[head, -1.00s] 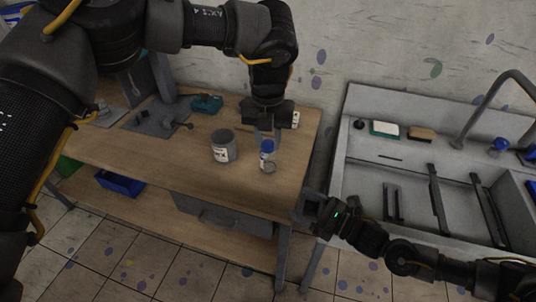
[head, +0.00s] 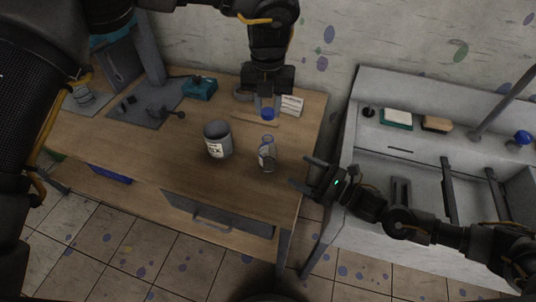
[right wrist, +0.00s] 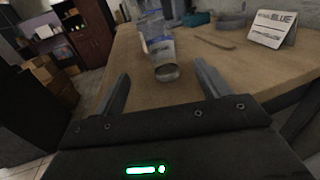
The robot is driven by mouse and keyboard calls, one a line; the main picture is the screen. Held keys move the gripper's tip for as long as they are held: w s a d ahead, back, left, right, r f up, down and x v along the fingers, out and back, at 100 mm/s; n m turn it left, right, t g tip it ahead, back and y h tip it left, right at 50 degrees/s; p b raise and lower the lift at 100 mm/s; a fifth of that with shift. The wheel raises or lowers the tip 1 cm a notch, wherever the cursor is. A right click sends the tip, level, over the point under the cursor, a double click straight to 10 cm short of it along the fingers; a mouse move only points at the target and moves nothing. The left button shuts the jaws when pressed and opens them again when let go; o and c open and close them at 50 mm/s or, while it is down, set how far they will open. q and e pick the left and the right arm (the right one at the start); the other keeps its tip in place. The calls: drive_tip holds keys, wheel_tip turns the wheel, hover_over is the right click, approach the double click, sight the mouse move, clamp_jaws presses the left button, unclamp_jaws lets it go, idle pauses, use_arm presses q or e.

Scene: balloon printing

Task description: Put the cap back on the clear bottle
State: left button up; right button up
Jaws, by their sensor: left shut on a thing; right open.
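The clear bottle (head: 267,157) stands on the wooden table near its right side, with a label on its body and no cap on its neck. It also shows in the right wrist view (right wrist: 163,52), ahead of the open fingers. The blue cap (head: 267,114) is between the fingers of my left gripper (head: 267,104), which points down from above. The cap appears apart from the bottle neck, above or behind it. My right gripper (head: 313,174) is open and empty at the table's right edge, right of the bottle and pointing towards it; its fingers show in the right wrist view (right wrist: 162,85).
A grey can (head: 217,140) stands left of the bottle. A small white card (head: 292,105) and a wooden stick (head: 255,118) are behind. A teal item (head: 200,88) is at the back. A sink unit (head: 400,165) is to the right. The front tabletop is clear.

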sight(275, 157)
use_arm(q)
drive_tip(key=shift+w, duration=0.1)
use_arm(e)
drive_tip(key=shift+w+a, duration=0.25)
use_arm(q)
drive_tip(key=shift+w+f, duration=0.1)
use_arm(e)
drive_tip(key=x, duration=1.1)
drive_tip(key=shift+w+a, duration=0.15)
drive_tip(key=c, duration=1.4)
use_arm(q)
drive_tip(key=shift+w+f, duration=0.1)
drive_tip(key=shift+f, duration=2.45)
use_arm(e)
drive_tip(key=shift+c, duration=0.3)
